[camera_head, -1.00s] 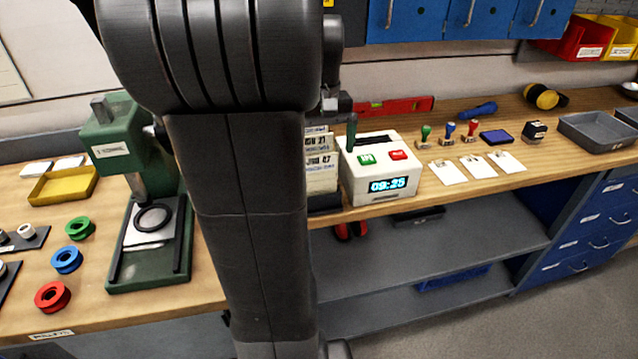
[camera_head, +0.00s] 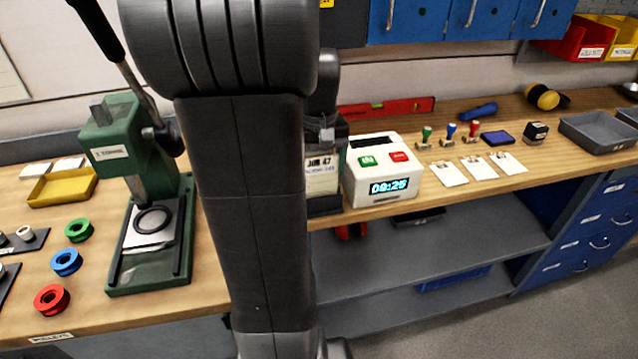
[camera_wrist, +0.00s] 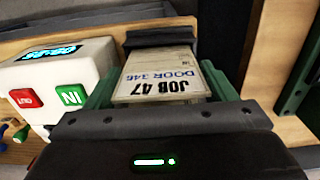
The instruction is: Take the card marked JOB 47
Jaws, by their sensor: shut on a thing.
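The card marked JOB 47 (camera_head: 322,177) is a pale card with dark print, upright at the dark card rack (camera_head: 324,205). My gripper (camera_wrist: 158,88) is shut on the top part of the card, one green finger on each side. In the head view my gripper (camera_head: 326,134) is over the card, partly hidden by my arm. The card's lower end meets the rack; I cannot tell whether it is still in its slot.
A white time clock (camera_head: 382,172) with green and red buttons stands close at the right of the rack. A green press (camera_head: 135,185) stands left of my arm. A red level (camera_head: 388,106) lies behind.

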